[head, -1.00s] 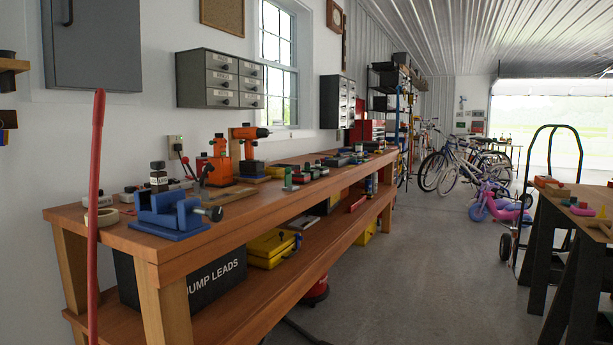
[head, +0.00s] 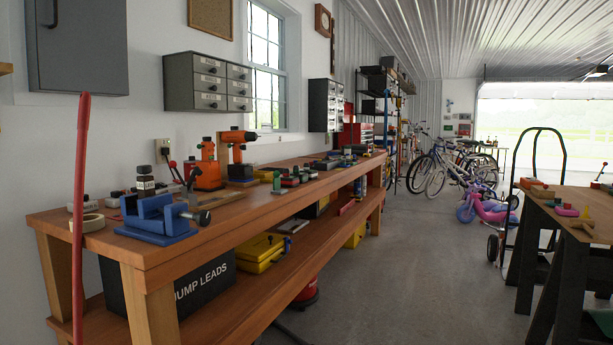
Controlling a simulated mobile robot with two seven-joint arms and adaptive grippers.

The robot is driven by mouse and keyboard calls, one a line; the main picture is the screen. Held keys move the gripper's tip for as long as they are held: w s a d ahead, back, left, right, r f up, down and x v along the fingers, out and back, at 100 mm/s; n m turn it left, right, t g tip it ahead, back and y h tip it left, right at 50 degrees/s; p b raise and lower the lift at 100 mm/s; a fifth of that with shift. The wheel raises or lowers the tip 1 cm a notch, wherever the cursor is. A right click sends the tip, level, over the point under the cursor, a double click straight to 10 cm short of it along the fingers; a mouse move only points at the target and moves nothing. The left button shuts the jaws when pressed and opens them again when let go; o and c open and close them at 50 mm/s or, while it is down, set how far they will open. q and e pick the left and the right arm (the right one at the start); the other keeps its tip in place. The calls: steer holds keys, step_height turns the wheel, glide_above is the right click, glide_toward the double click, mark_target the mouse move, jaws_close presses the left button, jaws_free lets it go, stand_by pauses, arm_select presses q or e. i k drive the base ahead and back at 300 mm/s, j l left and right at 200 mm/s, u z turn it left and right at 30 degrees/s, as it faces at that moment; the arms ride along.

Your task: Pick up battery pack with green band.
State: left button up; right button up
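Several small dark battery-like packs (head: 291,181) stand in a row on the long wooden workbench (head: 222,215), around its middle. A small green item (head: 277,182) stands at the near end of that row. Some of the packs show hints of green, but they are too small for me to tell which one has a green band. A dark stacked item with a pale band (head: 146,185) stands by the blue vise (head: 158,217). Neither of my grippers is in view.
Orange drills (head: 238,143) stand at the bench's back. A red pole (head: 80,200) rises at the near left. A second table (head: 560,205) and a hand truck (head: 535,160) stand right. The concrete floor between is clear, with bicycles (head: 455,165) farther back.

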mark_target(303, 176)
steer(key=i+l+u, duration=0.15)
steer(key=i+l, duration=0.15)
steer(key=i, duration=0.2)
steer(key=i+l+u, duration=0.1)
steer(key=i+l, duration=0.3)
steer(key=i, duration=0.1)
